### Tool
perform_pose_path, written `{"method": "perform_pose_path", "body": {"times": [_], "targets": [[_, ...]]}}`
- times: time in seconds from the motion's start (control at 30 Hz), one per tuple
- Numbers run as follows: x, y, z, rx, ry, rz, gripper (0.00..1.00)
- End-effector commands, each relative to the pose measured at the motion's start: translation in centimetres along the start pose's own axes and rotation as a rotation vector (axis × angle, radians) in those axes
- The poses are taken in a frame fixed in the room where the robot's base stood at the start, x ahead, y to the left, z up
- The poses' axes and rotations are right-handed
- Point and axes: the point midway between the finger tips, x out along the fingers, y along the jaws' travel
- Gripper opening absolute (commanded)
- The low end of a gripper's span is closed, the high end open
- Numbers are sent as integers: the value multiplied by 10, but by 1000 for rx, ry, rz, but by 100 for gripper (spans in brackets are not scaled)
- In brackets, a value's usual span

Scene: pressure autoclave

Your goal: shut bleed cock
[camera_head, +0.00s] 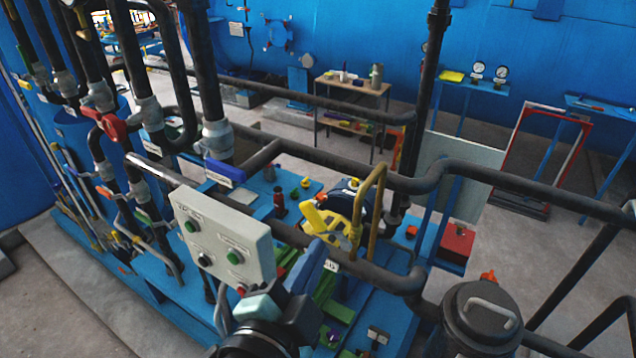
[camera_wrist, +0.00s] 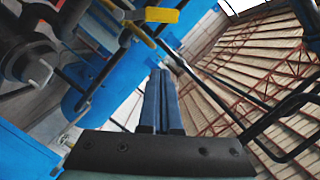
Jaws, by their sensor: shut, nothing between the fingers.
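No part is legibly marked as the bleed cock, so I cannot tell which fitting it is. Candidates in the head view are a yellow handle (camera_head: 318,220) near the middle, a small orange handle (camera_head: 487,277) beside the lidded dark vessel, and a red handle (camera_head: 112,124) on the left pipes. My gripper (camera_head: 318,250) appears as a dark blue shape at the lower middle, just below the yellow handle and seemingly apart from it. In the wrist view my gripper (camera_wrist: 163,75) has its two blue fingers together, with nothing between them. A yellow plate (camera_wrist: 162,15) shows beyond the fingertips.
A grey control box (camera_head: 225,240) with green buttons stands left of my gripper. A bent yellow-brown pipe (camera_head: 368,205) and thick black pipes (camera_head: 440,180) run close by on the right. The lidded dark vessel (camera_head: 480,318) is at the lower right. Open floor (camera_head: 520,245) lies behind.

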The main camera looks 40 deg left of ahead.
Motion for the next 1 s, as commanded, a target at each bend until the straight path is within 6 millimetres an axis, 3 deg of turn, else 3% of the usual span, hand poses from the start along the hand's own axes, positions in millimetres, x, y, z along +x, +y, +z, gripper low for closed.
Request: {"method": "perform_pose_path", "body": {"times": [0.67, 0.9, 1.0], "targets": [[45, 4, 3, 4, 1, -7, 0], [95, -1, 0, 1, -2, -1, 0], [98, 2, 22, -1, -7, -4, 0]]}}
